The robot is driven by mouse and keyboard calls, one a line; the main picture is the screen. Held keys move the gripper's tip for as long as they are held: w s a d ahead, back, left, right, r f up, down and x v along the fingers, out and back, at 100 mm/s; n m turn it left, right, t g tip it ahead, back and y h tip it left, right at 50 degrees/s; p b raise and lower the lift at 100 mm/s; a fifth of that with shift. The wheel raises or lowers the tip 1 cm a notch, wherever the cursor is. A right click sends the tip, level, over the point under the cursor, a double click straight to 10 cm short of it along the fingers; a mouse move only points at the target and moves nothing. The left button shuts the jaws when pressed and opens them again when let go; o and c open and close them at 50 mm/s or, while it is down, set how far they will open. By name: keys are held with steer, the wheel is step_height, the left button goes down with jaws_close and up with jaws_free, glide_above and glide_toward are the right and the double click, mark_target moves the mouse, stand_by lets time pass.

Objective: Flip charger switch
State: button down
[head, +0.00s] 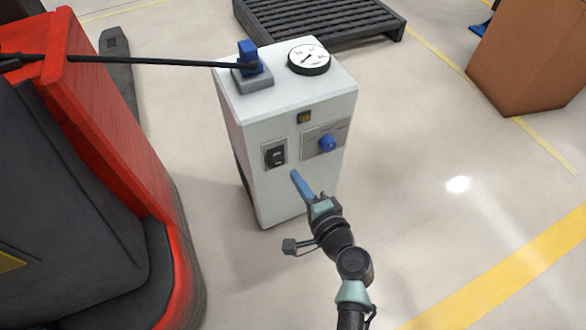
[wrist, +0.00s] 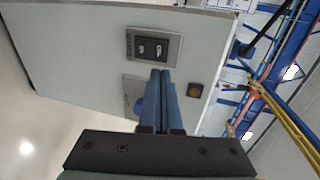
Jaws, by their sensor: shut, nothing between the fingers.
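The charger (head: 282,125) is a white box standing on the floor in the head view. Its black rocker switch (head: 276,156) sits in a grey plate on the left of the front face. The switch also shows in the wrist view (wrist: 151,48), at the upper middle. My gripper (head: 295,174) is shut and empty, its blue fingers together. The fingertips appear just below and right of the switch in the head view. In the wrist view the fingertips (wrist: 160,72) point at the lower edge of the switch plate. I cannot tell whether they touch it.
The front face also has a blue knob (head: 327,143) and an amber square (head: 304,117). A blue plug (head: 249,55) with a black cable and a gauge (head: 309,59) are on top. A red vehicle (head: 110,130) stands close at left.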

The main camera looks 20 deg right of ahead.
steer(key=s+r, duration=0.1)
steer(key=s+r+p, duration=0.1)
steer(key=s, duration=0.3)
steer(key=shift+s+r+p, duration=0.15)
steer(key=shift+r+p, duration=0.2)
steer(key=shift+r, duration=0.05)
